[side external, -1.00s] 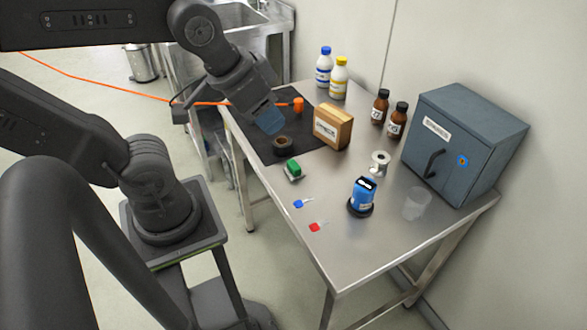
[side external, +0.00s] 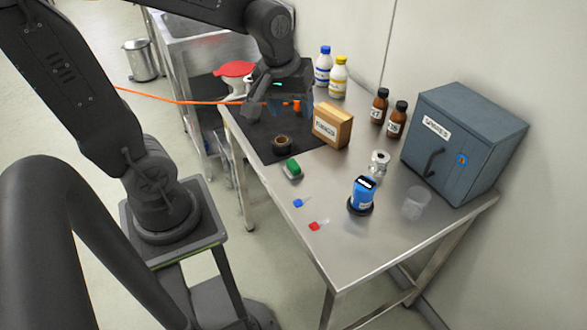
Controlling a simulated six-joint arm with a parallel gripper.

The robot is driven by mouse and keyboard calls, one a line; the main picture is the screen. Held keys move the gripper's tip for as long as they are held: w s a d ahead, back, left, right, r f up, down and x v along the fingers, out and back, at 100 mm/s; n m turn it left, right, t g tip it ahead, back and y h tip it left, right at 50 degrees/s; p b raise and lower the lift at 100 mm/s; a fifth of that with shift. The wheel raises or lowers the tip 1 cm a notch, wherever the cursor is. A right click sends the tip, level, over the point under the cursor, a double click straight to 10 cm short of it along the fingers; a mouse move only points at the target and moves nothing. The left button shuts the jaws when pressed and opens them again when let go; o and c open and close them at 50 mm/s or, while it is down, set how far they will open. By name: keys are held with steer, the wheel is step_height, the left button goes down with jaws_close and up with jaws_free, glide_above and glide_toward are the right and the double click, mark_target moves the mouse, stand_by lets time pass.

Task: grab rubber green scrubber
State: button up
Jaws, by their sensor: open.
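The green scrubber (side external: 293,167) lies on the steel table, just in front of the dark mat's near edge. It has a green top and a paler part at its base. My gripper (side external: 279,108) is open above the far part of the dark mat, behind the scrubber and well apart from it. Its fingers are dark and partly hard to make out against the mat. Nothing shows between them.
A dark ring-shaped roll (side external: 282,142) sits on the mat (side external: 257,138) between my gripper and the scrubber. A cardboard box (side external: 333,125) stands right of it. Blue (side external: 298,203) and red (side external: 314,226) tags lie nearer; a blue can (side external: 362,195) stands right.

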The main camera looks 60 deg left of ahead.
steer(key=w+a+f+n+g, duration=0.3)
steer(key=w+a+f+n, duration=0.2)
steer(key=a+f+n, duration=0.5)
glide_above(293, 163)
steer(key=shift+m+h, duration=0.3)
steer(key=shift+m, duration=0.1)
steer(key=f, duration=0.9)
steer(key=shift+a, duration=0.2)
steer(key=shift+d+f, duration=0.15)
steer(key=shift+f, duration=1.2)
steer(key=shift+d+f, duration=0.15)
steer(key=shift+f, duration=1.15)
steer(key=c, duration=1)
steer(key=shift+r, duration=0.1)
